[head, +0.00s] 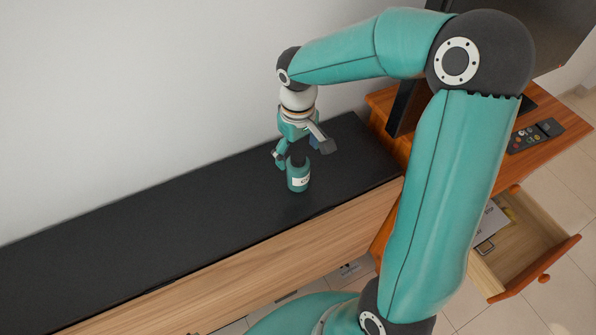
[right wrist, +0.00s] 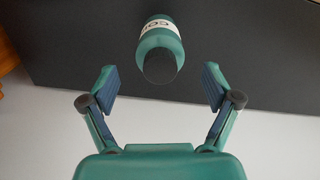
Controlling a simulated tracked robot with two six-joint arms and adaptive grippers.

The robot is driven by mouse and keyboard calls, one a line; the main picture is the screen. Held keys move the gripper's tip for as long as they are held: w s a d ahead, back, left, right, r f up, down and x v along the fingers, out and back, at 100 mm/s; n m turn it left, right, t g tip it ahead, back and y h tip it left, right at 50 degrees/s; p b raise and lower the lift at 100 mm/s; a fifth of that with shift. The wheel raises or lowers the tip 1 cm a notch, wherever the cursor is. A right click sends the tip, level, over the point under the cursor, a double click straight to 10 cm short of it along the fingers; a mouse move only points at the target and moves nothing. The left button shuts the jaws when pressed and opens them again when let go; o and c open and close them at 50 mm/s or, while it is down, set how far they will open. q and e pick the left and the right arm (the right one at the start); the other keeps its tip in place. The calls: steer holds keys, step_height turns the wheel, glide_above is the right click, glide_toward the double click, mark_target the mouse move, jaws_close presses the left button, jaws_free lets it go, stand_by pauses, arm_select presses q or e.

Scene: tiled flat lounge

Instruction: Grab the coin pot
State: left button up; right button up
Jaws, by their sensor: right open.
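The coin pot (head: 298,180) is a small teal jar with a dark lid and a white label. It stands upright on the black top of a long low cabinet (head: 180,218). My right gripper (head: 301,158) is above the pot, pointing down, with its fingers apart. In the right wrist view the pot (right wrist: 160,45) shows dark lid first, beyond and between the open fingertips of the gripper (right wrist: 160,88). The fingers do not appear to touch it. The label is only partly readable. My left gripper is not in view.
A white wall (head: 130,90) runs behind the cabinet. At the right, an orange-brown wooden table (head: 550,135) holds a dark remote (head: 535,136) and a black screen (head: 440,70). An open drawer (head: 525,245) juts out below. The black top left of the pot is clear.

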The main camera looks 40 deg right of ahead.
mark_target(298, 170)
steer(key=shift+f, duration=3.7)
steer(key=c, duration=1.4)
steer(key=shift+r, duration=0.15)
